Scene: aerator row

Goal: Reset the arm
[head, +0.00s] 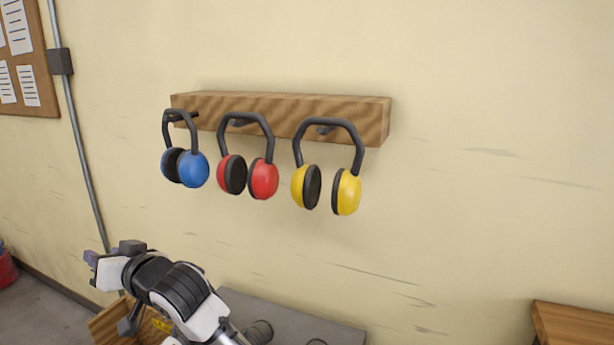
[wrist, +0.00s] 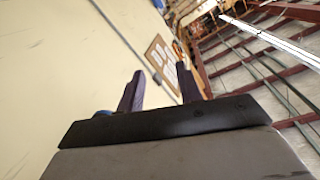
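My gripper (head: 90,258) is at the lower left of the head view, at the end of my folded white and black arm. It is below and to the left of the hanging earmuffs, apart from them. In the wrist view my gripper (wrist: 158,82) shows two dark purple fingers spread apart, with nothing between them. The wrist view looks along the cream wall towards the notice board (wrist: 160,58) and the roof beams. A small blue patch beside the left finger is too little to identify.
A wooden rail (head: 290,108) on the wall holds blue earmuffs (head: 194,169), red earmuffs (head: 263,179) and yellow earmuffs (head: 347,193). A grey conduit (head: 80,140) runs down the left wall. A wooden surface (head: 575,325) is at the lower right.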

